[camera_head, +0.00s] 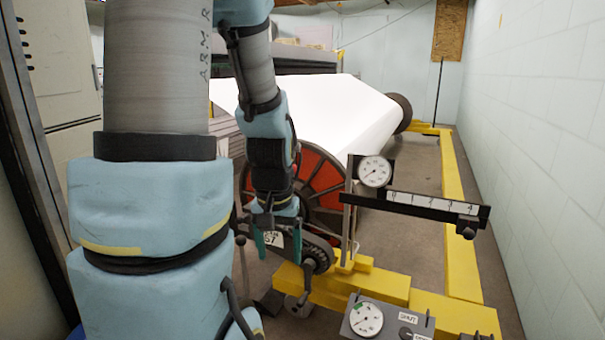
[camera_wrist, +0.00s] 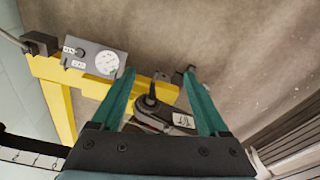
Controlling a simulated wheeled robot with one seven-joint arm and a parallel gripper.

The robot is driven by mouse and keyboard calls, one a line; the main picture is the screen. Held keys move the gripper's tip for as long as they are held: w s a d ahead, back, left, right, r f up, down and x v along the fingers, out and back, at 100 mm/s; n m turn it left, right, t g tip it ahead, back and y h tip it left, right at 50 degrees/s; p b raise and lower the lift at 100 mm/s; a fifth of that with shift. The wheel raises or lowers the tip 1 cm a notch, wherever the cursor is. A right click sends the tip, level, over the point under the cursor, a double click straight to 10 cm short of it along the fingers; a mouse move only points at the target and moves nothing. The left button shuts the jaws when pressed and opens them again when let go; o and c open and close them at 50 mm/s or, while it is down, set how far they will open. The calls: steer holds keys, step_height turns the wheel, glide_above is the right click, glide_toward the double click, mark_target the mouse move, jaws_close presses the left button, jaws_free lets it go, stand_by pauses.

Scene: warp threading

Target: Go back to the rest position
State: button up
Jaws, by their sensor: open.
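My gripper (camera_head: 277,243) hangs from my blue-sleeved arm in the head view, pointing down in front of the red spoked wheel (camera_head: 318,182). In the wrist view my gripper (camera_wrist: 159,72) shows two green fingers spread apart with nothing held between them. A dark lever (camera_wrist: 150,100) on a grey crank plate (camera_wrist: 165,117) shows between and below the fingers, apart from them as far as I can tell. My arm hides the left part of the machine in the head view.
A yellow frame (camera_head: 453,190) runs along the right. A dial gauge (camera_head: 374,172) with a numbered bar (camera_head: 435,205) stands beside the wheel. A control box with a dial (camera_head: 367,319) sits on the front beam. A large white roll (camera_head: 320,110) lies behind. A pale wall (camera_head: 550,130) closes the right.

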step_height(320, 180, up, 28)
steer(key=s+a+p, duration=0.1)
steer(key=a+p, duration=0.1)
steer(key=p, duration=2.4)
steer(key=shift+s+r+n+p, duration=0.15)
steer(key=shift+s+n+p, duration=0.2)
steer(key=shift+n, duration=0.05)
